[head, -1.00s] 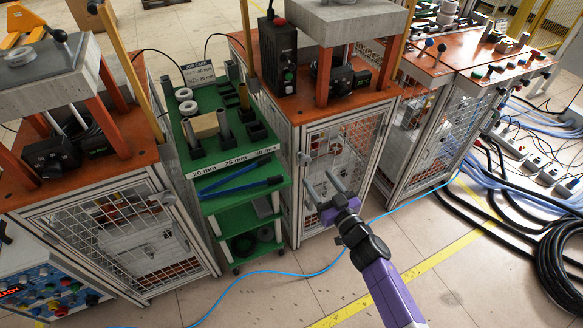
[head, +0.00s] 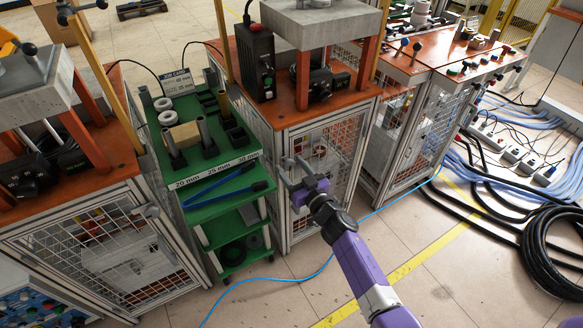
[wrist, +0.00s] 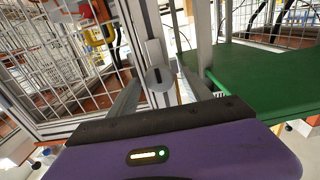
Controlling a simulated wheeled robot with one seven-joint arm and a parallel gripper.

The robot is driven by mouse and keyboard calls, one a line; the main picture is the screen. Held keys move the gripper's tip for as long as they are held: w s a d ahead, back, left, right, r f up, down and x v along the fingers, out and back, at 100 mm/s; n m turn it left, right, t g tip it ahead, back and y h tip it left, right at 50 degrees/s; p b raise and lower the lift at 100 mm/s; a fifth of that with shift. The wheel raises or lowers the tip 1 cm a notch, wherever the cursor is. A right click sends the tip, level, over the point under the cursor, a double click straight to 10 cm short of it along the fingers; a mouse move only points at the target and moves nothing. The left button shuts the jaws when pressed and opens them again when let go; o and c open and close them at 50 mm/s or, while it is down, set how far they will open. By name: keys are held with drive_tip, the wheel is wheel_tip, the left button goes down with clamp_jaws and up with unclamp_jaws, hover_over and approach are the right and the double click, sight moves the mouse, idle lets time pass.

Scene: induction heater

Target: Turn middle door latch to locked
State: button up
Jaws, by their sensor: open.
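The middle door latch is a small grey knob on the frame post at the left edge of the middle cabinet's mesh door (head: 322,165). In the head view my gripper's fingers largely cover it. In the wrist view the latch (wrist: 158,74) shows as a rounded grey piece with a dark slot along the post, between the two fingertips. My gripper (head: 296,168) is open, its fingers pointing at the post with one on each side of the latch. I cannot tell whether either finger touches it.
A blue hose (head: 375,213) crosses the floor.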

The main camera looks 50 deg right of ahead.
clamp_jaws()
drive_tip(key=shift+n, duration=0.3)
drive_tip(key=n, duration=0.3)
drive_tip(key=shift+a, duration=0.1)
drive_tip(key=n, duration=0.5)
drive_tip(key=shift+f+b, duration=0.1)
drive_tip(key=shift+b, duration=0.25)
drive_tip(key=n+b, duration=0.1)
drive_tip(key=n, duration=0.3)
drive_tip(key=shift+a+f+n, duration=0.1)
drive_tip(key=shift+n, duration=0.2)
drive_tip(key=n+b, duration=0.1)
drive_tip(key=n, duration=0.3)
drive_tip(key=shift+n, duration=0.3)
